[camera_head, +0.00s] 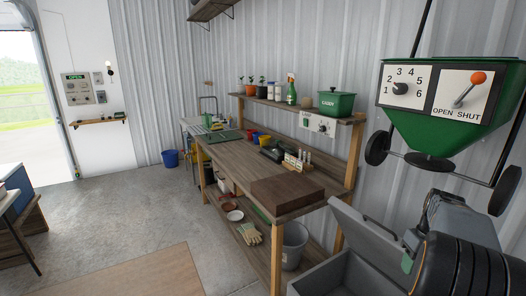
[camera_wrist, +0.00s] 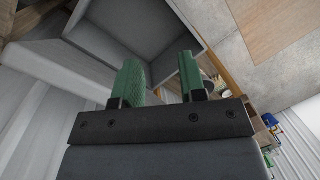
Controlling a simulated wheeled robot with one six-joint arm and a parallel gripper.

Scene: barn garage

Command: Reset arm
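My gripper (camera_wrist: 160,82) shows in the wrist view with two green fingers standing apart and nothing between them. It is open and empty. Behind the fingers, a grey open bin (camera_wrist: 122,30) shows its inside walls. In the head view, my dark arm folds at the lower right, beside the grey bin (camera_head: 335,277) with its raised lid.
A workbench (camera_head: 235,165) runs along the wall, with a wooden block (camera_head: 287,192), pots and tools. A green hopper (camera_head: 450,125) with a dial and lever hangs at right. A grey bucket (camera_head: 293,245) stands under the bench.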

